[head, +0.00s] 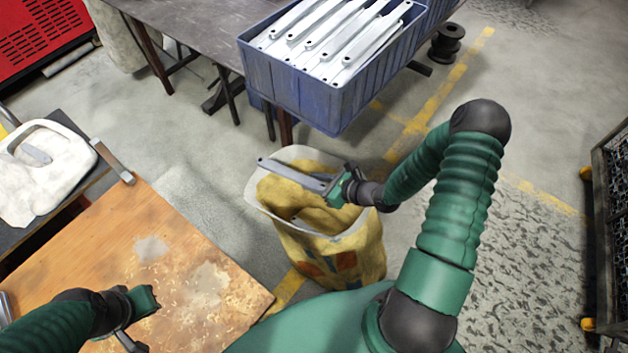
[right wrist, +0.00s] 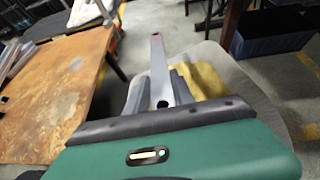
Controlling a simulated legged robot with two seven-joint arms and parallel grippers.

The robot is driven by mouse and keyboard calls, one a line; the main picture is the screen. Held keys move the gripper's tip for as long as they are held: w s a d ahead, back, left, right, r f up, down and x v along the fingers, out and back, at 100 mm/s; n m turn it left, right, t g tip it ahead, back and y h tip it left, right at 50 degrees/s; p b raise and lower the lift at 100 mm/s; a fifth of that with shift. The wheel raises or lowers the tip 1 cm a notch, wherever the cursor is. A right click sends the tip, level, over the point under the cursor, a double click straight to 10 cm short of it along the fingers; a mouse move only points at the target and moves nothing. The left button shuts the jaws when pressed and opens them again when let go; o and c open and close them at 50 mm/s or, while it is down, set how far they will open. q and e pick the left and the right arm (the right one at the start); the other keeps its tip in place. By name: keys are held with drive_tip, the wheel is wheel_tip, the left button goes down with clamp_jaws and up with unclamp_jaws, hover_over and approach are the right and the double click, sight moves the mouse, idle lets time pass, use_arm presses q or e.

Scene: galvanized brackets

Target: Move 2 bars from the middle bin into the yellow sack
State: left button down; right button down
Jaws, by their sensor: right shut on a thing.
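My right gripper (head: 333,189) is shut on a grey metal bar (head: 288,173) and holds it over the open mouth of the yellow sack (head: 335,255). The bar also shows in the right wrist view (right wrist: 158,62), pointing away between the fingers, with the sack's yellow inside (right wrist: 208,80) beside it. The sack stands upright on the floor with a pale rim; its bottom inside is hidden. The blue bin (head: 300,98) at the top holds several pale bars (head: 335,35). My left gripper (head: 137,320) is open and empty above the wooden table at lower left.
The worn wooden table (head: 190,250) fills the lower left. A white container (head: 45,180) with a grey piece in it stands at the left. A dark table (head: 190,25) is behind. A black spool (head: 447,42) stands on the floor, and a mesh cage (head: 612,210) is at the right.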

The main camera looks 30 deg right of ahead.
wheel_tip(320, 180, down, 7)
drive_tip(key=b, duration=0.6)
drive_tip(key=shift+s+a+f, duration=0.15)
drive_tip(key=shift+a+f, duration=0.05)
drive_tip(key=shift+a, duration=0.05)
